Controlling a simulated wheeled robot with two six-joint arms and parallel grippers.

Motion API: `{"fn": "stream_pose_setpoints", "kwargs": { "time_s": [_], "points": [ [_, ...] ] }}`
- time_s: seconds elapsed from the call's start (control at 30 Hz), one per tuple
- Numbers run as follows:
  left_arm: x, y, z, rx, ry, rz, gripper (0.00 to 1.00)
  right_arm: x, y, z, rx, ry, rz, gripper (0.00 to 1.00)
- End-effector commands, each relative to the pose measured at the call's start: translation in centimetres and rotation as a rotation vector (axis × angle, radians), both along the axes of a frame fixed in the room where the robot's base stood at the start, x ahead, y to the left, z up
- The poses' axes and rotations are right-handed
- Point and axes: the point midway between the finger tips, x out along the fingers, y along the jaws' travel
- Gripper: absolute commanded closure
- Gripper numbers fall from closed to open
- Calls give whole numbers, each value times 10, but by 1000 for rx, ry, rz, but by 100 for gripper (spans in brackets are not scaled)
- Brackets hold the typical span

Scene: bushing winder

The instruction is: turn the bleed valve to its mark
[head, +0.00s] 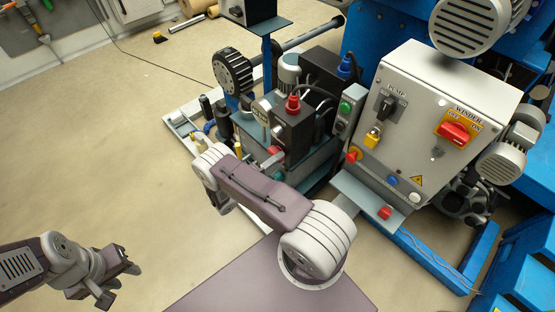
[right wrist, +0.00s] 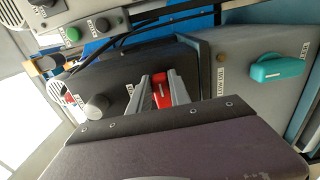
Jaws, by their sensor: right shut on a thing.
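In the right wrist view my right gripper (right wrist: 163,86) is shut on a red handle (right wrist: 163,96) on a dark panel, with one finger on each side. A pale line shows on the red handle. No label naming the bleed valve is readable, and a small label beside the handle is too small to read. Any mark around the handle is hidden or too small to tell. In the head view my right arm folds toward the machine's left part, and its fingertips cannot be made out. My left gripper (head: 118,283) is open and empty above the floor at lower left.
A teal knob (right wrist: 278,69) and a "LOW OIL" lamp (right wrist: 221,59) sit right of the held handle. A grey round knob (right wrist: 96,107) is on its left. The grey control cabinet (head: 447,105) with pump and winder switches stands at right. The floor at left is mostly clear.

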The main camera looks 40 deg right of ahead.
Motion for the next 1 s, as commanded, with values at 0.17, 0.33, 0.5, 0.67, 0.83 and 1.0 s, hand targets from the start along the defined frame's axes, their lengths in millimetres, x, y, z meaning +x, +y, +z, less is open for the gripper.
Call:
{"fn": "stream_pose_setpoints", "kwargs": {
  "time_s": [0.17, 0.33, 0.5, 0.67, 0.83, 1.0],
  "points": [
    [0, 0, 0, 0, 0, 0, 64, 0, 0, -2, 4, -23, 1, 100],
    [0, 0, 0, 0, 0, 0, 64, 0, 0, -2, 6, -30, 1, 100],
    [0, 0, 0, 0, 0, 0, 64, 0, 0, -2, 6, -30, 1, 100],
    [0, 0, 0, 0, 0, 0, 64, 0, 0, -2, 5, -29, 1, 55],
    [0, 0, 0, 0, 0, 0, 64, 0, 0, -1, 4, -29, 0, 55],
    [0, 0, 2, 0, 0, 0, 64, 0, 3, -1, 3, -29, 2, 55]
  ]
}}
